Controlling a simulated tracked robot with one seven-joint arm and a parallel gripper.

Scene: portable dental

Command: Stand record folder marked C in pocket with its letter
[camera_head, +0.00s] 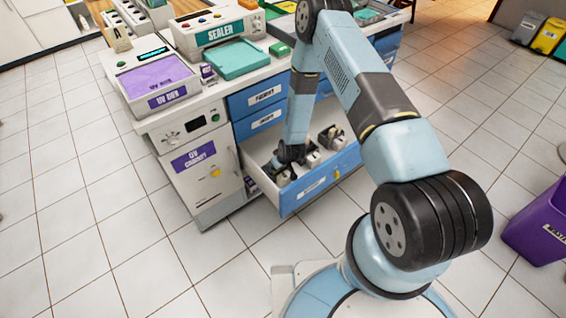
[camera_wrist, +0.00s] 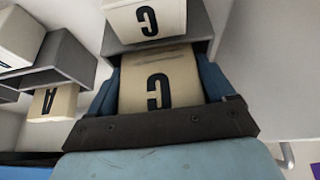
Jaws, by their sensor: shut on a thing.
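The cream record folder marked C (camera_wrist: 150,93) is between the two blue fingers of my gripper (camera_wrist: 158,92) in the wrist view. My gripper is shut on it, one finger along each side. Directly beyond it, a grey pocket (camera_wrist: 206,28) shows with a paler block marked C (camera_wrist: 146,17) at its top. The folder's far end meets the pocket's edge; I cannot tell how deep it sits. In the head view my gripper (camera_head: 290,160) is low inside the open blue-fronted drawer (camera_head: 325,181), at its left end. The folder is mostly hidden there by my gripper.
Another grey pocket (camera_wrist: 62,58) and a cream piece marked A (camera_wrist: 50,101) are to the left in the wrist view. The drawer's pale wall is close on the right. A UV cabinet (camera_head: 195,165) stands left of the drawer. A purple bin (camera_head: 538,225) is far right.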

